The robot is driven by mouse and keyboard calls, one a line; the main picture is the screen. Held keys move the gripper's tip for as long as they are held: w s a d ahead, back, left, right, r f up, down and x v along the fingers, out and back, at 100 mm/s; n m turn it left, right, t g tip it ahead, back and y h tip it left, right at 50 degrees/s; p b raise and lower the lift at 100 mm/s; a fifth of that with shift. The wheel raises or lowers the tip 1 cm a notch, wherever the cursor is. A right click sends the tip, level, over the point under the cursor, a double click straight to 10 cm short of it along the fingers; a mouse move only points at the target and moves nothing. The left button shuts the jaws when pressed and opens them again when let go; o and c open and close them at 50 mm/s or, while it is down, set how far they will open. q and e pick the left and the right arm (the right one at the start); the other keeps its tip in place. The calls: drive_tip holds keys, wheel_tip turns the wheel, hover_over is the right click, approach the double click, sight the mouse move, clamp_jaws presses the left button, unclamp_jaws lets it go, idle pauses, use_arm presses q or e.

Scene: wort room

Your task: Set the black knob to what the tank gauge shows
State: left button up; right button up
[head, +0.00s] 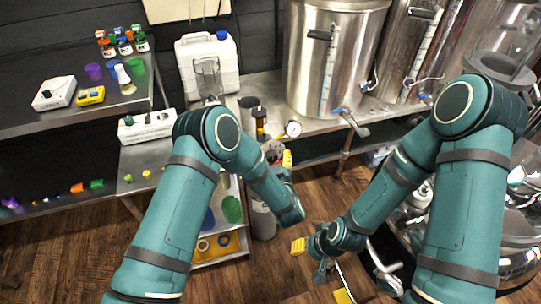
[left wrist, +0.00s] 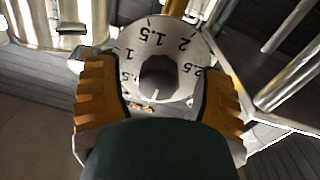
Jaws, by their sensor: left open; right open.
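The black knob (left wrist: 158,76) shows in the left wrist view at the middle of a pale dial plate (left wrist: 190,47) with marks such as 1, 1.5, 2 and 2.5. A thin white line shows at the knob's lower edge. My left gripper (left wrist: 158,100) is open, with its orange fingers on either side of the dial; whether they touch it I cannot tell. In the head view my left gripper (head: 277,157) is beside the gas cylinder (head: 262,218). My right gripper (head: 320,270) is open and empty above the floor.
A white jug (head: 207,68) stands at the back of the bench. Bottles and coloured cups stand at the upper left. More steel tanks (head: 408,45) stand to the right. Wooden floor is clear at the lower left.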

use_arm(q)
drive_tip(key=shift+s, duration=0.1)
clamp_jaws()
drive_tip(key=shift+m, duration=0.4)
drive_tip(key=m, duration=0.4)
drive_tip(key=shift+r+p, duration=0.1)
drive_tip(key=shift+p, duration=0.3)
drive_tip(key=shift+a+m+g+p, duration=0.1)
drive_tip(key=shift+m+g+p, duration=0.2)
drive_tip(key=shift+m, duration=2)
